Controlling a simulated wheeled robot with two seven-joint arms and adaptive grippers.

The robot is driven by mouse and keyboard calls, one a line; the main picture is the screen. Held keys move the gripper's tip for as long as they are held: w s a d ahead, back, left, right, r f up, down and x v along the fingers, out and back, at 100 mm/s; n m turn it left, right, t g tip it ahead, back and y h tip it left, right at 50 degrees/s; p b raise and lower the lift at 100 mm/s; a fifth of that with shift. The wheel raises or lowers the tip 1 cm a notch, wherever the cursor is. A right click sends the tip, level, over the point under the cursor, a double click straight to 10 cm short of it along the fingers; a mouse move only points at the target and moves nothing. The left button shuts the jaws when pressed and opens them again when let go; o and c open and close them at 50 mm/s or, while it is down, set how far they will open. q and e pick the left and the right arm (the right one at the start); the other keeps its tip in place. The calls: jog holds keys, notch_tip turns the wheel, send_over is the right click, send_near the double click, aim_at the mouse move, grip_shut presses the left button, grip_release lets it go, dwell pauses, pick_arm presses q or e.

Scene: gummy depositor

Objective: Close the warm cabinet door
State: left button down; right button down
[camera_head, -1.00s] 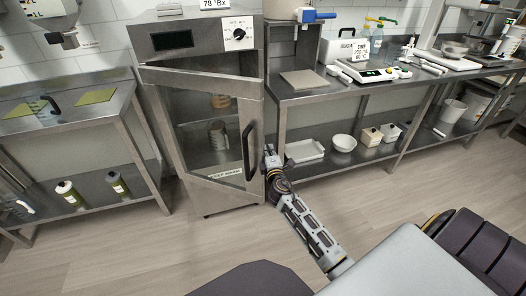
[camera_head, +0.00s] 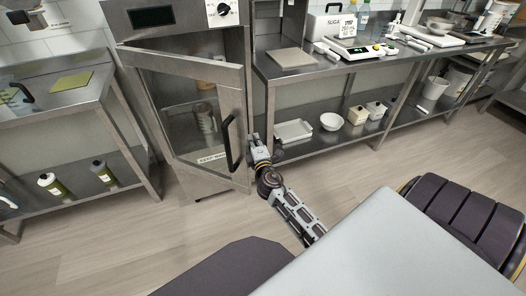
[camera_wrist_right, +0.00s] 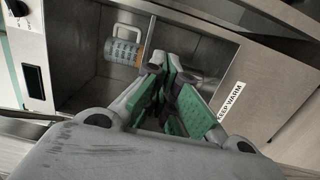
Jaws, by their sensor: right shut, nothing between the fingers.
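The warm cabinet (camera_head: 180,18) is a steel unit at the upper left of the head view. Its glass-fronted door (camera_head: 180,58) stands partly open, with the handle side swung out. The dark curved handle (camera_head: 230,142) is on the door's right side, and a KEEP WARM label (camera_head: 212,158) is at the bottom. My right gripper (camera_head: 260,147) is shut and empty, just right of the door's handle edge. I cannot tell whether it touches the door. In the wrist view its closed fingers (camera_wrist_right: 175,68) are in front of the cabinet interior. My left gripper is out of view.
A jug (camera_wrist_right: 124,46) stands inside the cabinet. A steel bench (camera_head: 285,78) with a scale and a lower shelf of containers is close on the right of the gripper. Another steel table (camera_head: 70,105) stands left. The floor (camera_head: 130,235) in front is clear.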

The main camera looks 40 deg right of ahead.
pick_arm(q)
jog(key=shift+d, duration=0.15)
pick_arm(e)
jog(key=s+h, duration=0.1)
jog(key=s, duration=0.6)
jog(key=shift+s+d+f, duration=0.15)
jog(key=shift+s, duration=0.05)
